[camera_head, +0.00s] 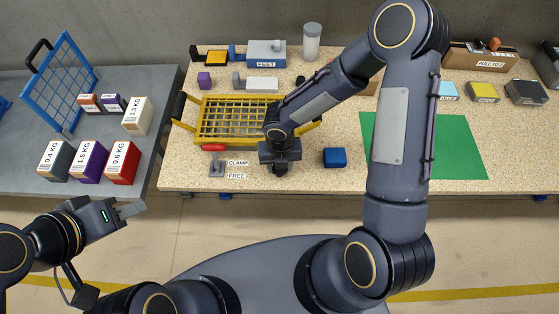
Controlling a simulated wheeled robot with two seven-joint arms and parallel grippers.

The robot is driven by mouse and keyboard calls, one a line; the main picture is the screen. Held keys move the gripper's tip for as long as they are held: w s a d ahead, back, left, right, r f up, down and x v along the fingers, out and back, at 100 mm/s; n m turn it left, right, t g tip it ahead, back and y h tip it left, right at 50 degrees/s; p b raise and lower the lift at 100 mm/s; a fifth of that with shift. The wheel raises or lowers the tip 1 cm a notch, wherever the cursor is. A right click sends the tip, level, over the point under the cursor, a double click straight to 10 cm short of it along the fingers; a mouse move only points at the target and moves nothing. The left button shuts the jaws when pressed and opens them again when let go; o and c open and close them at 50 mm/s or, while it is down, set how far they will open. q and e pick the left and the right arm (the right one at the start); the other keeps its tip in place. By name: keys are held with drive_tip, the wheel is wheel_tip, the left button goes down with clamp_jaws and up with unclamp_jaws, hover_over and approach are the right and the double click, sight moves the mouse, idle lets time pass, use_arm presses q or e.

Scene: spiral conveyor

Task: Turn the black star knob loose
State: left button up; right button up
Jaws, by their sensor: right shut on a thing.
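My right gripper (280,171) points down at the front part of the speckled workbench, just right of the CLAMP and FREE labels. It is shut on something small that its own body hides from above. No black star knob shows clearly anywhere; the spot under the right gripper is where one could be hidden. My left gripper (131,209) is out over the floor in front of the grey table, clear of everything. Whether its fingers are apart cannot be made out.
A yellow wire basket (235,119) lies just behind and left of the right gripper. A blue block (334,158) sits close on the right. A green mat (455,145) is bare further right.

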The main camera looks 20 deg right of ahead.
drive_tip(key=n+p, duration=0.2)
drive_tip(key=n, duration=0.2)
drive_tip(key=shift+r, duration=0.15)
drive_tip(key=shift+n+p, duration=0.9)
drive_tip(key=shift+n, duration=0.7)
drive_tip(key=o, duration=1)
drive_tip(key=shift+c, duration=0.2)
wheel_tip(320, 180, up, 8)
drive_tip(key=shift+f+p, duration=0.2)
drive_tip(key=shift+p, duration=0.2)
